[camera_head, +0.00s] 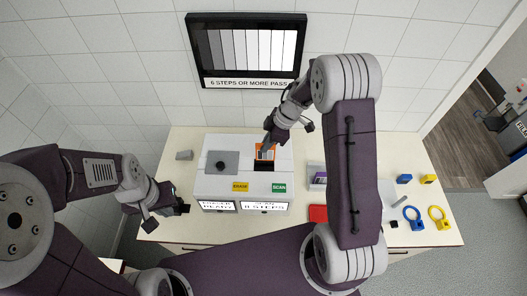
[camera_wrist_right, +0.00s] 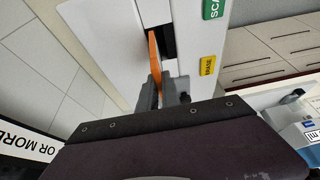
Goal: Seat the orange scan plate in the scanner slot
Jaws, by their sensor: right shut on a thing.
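The orange scan plate (camera_head: 257,148) is at the scanner (camera_head: 220,183), at the dark slot (camera_head: 262,167) in its top. In the right wrist view the plate (camera_wrist_right: 154,58) stands edge-on beside the dark slot opening (camera_wrist_right: 168,40); I cannot tell how deep it sits. My right gripper (camera_head: 267,150) is shut on the plate; its fingers also show in the right wrist view (camera_wrist_right: 160,92). My left gripper (camera_head: 184,208) is off the scanner's front left corner, apart from it, and its jaw opening is too small to tell.
The scanner top has a grey panel with a black knob (camera_head: 221,165), a yellow ERASE label (camera_head: 240,187) and a green SCAN label (camera_head: 279,188). A red item (camera_head: 317,213) and a purple item (camera_head: 318,178) lie right of it. Blue and yellow pieces (camera_head: 438,217) lie far right.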

